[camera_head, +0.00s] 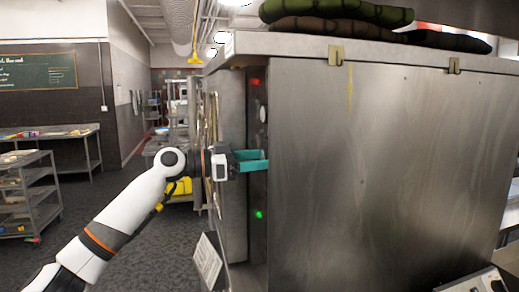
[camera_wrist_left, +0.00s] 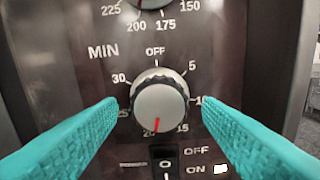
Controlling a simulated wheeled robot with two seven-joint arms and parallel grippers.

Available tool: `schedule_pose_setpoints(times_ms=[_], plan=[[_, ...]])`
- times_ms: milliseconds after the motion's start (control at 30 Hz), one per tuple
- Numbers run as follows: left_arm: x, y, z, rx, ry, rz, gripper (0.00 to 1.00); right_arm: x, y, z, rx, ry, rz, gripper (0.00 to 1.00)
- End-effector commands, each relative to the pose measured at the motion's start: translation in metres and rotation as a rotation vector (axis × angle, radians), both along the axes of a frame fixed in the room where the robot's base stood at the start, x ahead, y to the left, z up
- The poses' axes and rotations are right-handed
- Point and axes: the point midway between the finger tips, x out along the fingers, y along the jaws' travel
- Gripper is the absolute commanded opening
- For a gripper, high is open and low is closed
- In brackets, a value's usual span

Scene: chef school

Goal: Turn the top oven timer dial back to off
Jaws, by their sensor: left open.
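The timer dial (camera_wrist_left: 160,105) is a round silver-grey knob with a dark ridged edge in the left wrist view. Its red pointer line points almost straight down, near the 20 mark. OFF is printed above the dial, and minute numbers ring it. My left gripper (camera_wrist_left: 158,108) is open, with one teal finger on each side of the dial. Gaps show between the fingertips and the knob, so I see no grip. In the head view the left gripper (camera_head: 266,160) reaches the oven's control panel from the left and hides this dial. My right gripper is out of view.
A temperature dial (camera_wrist_left: 163,3) is partly visible above, and a rocker switch (camera_wrist_left: 166,163) sits below. The oven (camera_head: 390,170) fills the right side. Red (camera_head: 255,82) and green (camera_head: 259,214) lights glow on its panel.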

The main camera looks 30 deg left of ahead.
Motion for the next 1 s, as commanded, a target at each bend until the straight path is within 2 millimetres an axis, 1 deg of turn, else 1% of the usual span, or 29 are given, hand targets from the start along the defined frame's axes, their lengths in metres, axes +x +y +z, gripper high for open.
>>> schedule_pose_setpoints(times_ms=[33, 100, 400, 433, 467, 600, 700, 1000], plan=[[0.0034, -0.0031, 0.0030, -0.001, -0.002, 0.000, 0.60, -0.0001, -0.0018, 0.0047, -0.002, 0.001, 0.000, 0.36], [0.0065, -0.0058, 0.0016, 0.000, -0.001, 0.000, 0.60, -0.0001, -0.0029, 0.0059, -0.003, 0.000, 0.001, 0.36], [0.0084, -0.0073, -0.0004, 0.001, -0.001, 0.001, 0.60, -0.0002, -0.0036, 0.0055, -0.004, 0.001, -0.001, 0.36], [0.0084, -0.0073, -0.0004, 0.001, -0.001, 0.001, 0.59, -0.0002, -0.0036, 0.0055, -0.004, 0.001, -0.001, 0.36], [0.0084, -0.0071, -0.0004, 0.001, -0.001, 0.001, 0.54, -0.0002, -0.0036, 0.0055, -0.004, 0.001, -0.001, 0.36], [0.0083, -0.0071, -0.0004, 0.001, -0.001, 0.001, 0.31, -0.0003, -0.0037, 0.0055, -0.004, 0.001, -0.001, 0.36], [0.0082, -0.0070, -0.0004, 0.001, -0.001, 0.001, 0.16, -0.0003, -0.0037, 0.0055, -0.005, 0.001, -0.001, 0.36], [0.0082, -0.0070, -0.0006, -0.030, 0.025, 0.002, 0.16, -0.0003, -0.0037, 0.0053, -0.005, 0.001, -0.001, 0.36]])
